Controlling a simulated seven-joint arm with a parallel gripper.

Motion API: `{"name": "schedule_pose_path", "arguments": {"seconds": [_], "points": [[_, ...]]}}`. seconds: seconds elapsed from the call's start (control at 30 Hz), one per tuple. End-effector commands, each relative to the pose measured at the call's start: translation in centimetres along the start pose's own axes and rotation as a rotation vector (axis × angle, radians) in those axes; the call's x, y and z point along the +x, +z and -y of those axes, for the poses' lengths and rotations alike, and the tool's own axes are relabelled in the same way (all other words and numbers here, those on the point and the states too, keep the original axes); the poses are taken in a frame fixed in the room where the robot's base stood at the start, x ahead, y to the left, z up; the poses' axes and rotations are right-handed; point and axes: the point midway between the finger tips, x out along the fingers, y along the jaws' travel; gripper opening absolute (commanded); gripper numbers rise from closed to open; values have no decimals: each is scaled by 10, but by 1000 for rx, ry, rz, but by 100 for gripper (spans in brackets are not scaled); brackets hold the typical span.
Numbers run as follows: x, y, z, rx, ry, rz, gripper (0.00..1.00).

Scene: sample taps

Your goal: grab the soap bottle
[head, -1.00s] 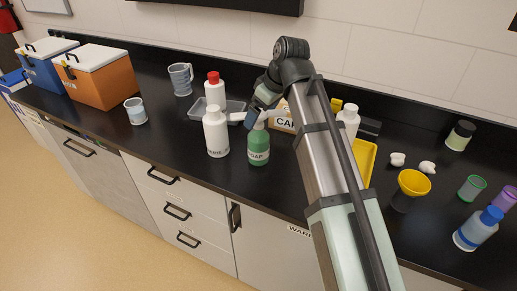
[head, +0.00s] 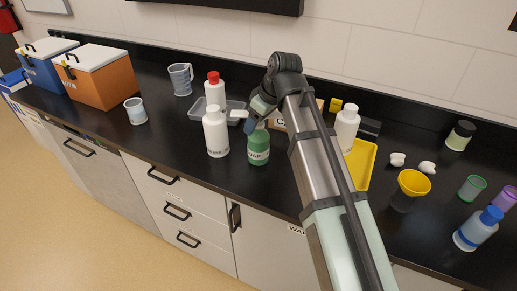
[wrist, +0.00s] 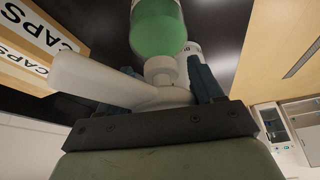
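The green soap bottle (head: 258,150) stands upright on the black counter, its label facing the front. My gripper (head: 250,118) is at the top of the bottle, partly hidden by my own wrist in the head view. In the wrist view, my gripper (wrist: 158,95) is open, with one dark finger on each side of the white pump head. The pump's spout passes in front of the left finger. The green body of the soap bottle (wrist: 158,25) shows beyond the fingers. Contact on both sides cannot be seen.
A white bottle (head: 216,132) stands close to the left of the soap, with a red-capped bottle (head: 215,92) and a clear tray (head: 197,110) behind. A CAPS box (wrist: 38,40) is close by. Another white bottle (head: 346,128) and a yellow tray (head: 360,165) stand right.

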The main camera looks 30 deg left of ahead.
Motion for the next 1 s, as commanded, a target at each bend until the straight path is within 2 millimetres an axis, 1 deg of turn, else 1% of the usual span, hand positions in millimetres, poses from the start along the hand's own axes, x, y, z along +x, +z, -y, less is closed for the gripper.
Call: {"name": "schedule_pose_path", "arguments": {"seconds": [0.03, 0.07, 0.6, 0.63, 1.0], "points": [[0, 0, 0, 0, 0, 0, 56], [0, 0, 0, 0, 0, 0, 54], [0, 0, 0, 0, -1, 1, 2], [0, 0, 0, 0, -1, 1, 0], [0, 0, 0, 0, -1, 0, 0]]}}
